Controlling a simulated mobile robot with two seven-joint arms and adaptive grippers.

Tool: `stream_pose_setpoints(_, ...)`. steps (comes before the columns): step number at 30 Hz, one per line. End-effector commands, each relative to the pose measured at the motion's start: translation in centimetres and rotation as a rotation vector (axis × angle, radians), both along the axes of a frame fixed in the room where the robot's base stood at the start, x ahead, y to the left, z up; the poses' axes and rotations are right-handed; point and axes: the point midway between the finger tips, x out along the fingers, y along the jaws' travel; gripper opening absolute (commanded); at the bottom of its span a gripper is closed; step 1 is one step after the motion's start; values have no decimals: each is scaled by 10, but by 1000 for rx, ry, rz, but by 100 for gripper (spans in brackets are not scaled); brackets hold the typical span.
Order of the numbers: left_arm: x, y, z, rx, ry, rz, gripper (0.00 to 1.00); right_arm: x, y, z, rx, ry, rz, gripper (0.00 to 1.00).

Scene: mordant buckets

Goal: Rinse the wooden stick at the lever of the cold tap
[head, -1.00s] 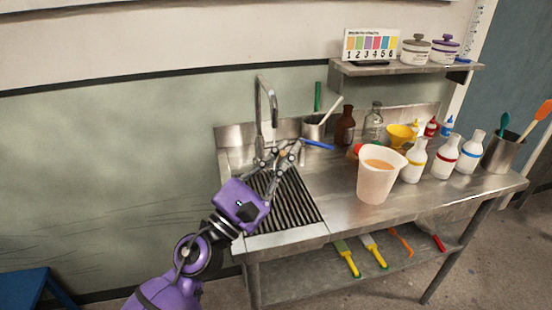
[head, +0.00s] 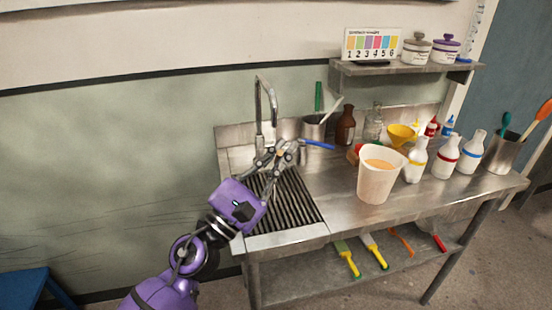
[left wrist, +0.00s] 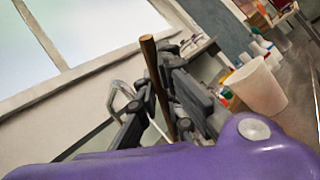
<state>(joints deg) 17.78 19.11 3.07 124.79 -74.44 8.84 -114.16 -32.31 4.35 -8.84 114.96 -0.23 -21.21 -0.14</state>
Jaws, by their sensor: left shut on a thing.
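My left gripper (head: 282,150) is over the back of the ribbed sink drainer (head: 285,205), just right of the tall gooseneck tap (head: 262,100). It is shut on the wooden stick (left wrist: 150,62), a brown rod that stands up between the fingers in the left wrist view. In the head view the stick is mostly lost among the fingers. A blue bar (head: 319,145), perhaps the cold tap's lever, sticks out to the right just beyond the fingers. I cannot tell whether they touch. No running water can be made out. My right gripper is not in view.
A jug of orange liquid (head: 374,187) stands on the counter to the right. A steel pot (head: 313,128) with sticks, a brown bottle (head: 345,126) and a yellow funnel (head: 400,134) stand behind. White bottles (head: 446,160) stand farther right. The front counter is clear.

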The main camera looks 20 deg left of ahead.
Motion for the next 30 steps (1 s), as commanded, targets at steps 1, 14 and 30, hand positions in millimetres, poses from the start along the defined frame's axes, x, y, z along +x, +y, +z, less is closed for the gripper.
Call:
stream_pose_setpoints(1, 1, -2, 1, -1, -1, -1, 0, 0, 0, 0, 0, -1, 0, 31)
stream_pose_setpoints(14, 2, -5, 0, 1, 0, 0, 0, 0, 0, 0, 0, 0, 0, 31)
stream_pose_setpoints(30, -2, 3, 0, 0, 0, 0, 0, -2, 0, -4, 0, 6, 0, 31)
